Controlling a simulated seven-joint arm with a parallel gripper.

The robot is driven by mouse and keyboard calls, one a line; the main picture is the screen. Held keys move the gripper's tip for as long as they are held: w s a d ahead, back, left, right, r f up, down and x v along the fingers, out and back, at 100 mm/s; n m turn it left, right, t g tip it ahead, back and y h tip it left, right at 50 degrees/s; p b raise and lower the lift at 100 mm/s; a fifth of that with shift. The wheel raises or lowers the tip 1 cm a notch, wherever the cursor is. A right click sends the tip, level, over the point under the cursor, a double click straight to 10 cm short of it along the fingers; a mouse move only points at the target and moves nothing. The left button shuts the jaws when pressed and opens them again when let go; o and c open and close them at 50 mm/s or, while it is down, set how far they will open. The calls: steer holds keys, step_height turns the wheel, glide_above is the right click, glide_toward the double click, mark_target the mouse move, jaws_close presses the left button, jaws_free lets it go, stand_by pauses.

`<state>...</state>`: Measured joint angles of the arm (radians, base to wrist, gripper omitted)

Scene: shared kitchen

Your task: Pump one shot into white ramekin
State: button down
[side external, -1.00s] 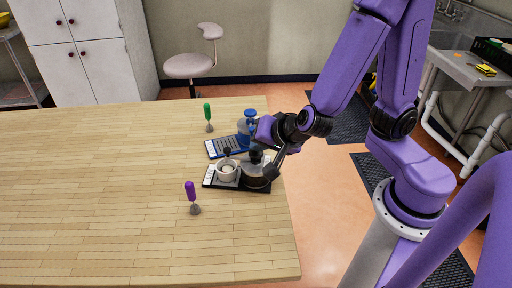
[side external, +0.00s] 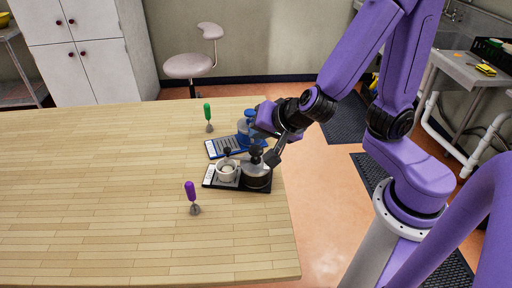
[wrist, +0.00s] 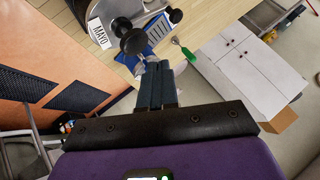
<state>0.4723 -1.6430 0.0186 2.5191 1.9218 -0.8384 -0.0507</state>
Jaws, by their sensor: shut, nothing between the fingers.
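The white ramekin (side external: 227,173) stands on the left part of a black tray (side external: 209,181), with a black nozzle end (side external: 227,151) above it. Beside it on the tray is a dark-bodied pump dispenser (side external: 257,180) with a black knob on top. My gripper (side external: 270,160) is at the right of this dispenser's top, fingers together and empty. In the wrist view my closed fingers (wrist: 153,66) point toward the black pump knob (wrist: 134,42), just short of it or overlapping it; contact is unclear. The ramekin is not clearly visible in the wrist view.
A blue pump dispenser (side external: 246,127) stands on a blue tray (side external: 217,148) just behind the black tray, close to my wrist. The wooden table (side external: 90,190) is clear to the left.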

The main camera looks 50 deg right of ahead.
mark_target(259, 151)
steer(key=shift+r, duration=2.55)
steer(key=a+r+n+y, duration=0.3)
steer(key=a+n+y, duration=0.3)
steer(key=a+y, duration=0.15)
steer(key=s+a+n+g+y, duration=0.3)
steer(key=s+a+n+g, duration=0.15)
steer(key=s+n, duration=0.45)
steer(key=s+d+f+n+g+h, duration=0.2)
steer(key=s+d+f+n+h, duration=0.1)
steer(key=d, duration=0.5)
steer(key=s+d+f+n+g+h, duration=0.2)
steer(key=s+d+f+n+h, duration=0.2)
steer(key=d, duration=0.5)
steer(key=shift+s+d+f+n+h, duration=0.2)
steer(key=shift+s+f+n+h, duration=0.1)
steer(key=shift+s+n+h, duration=0.5)
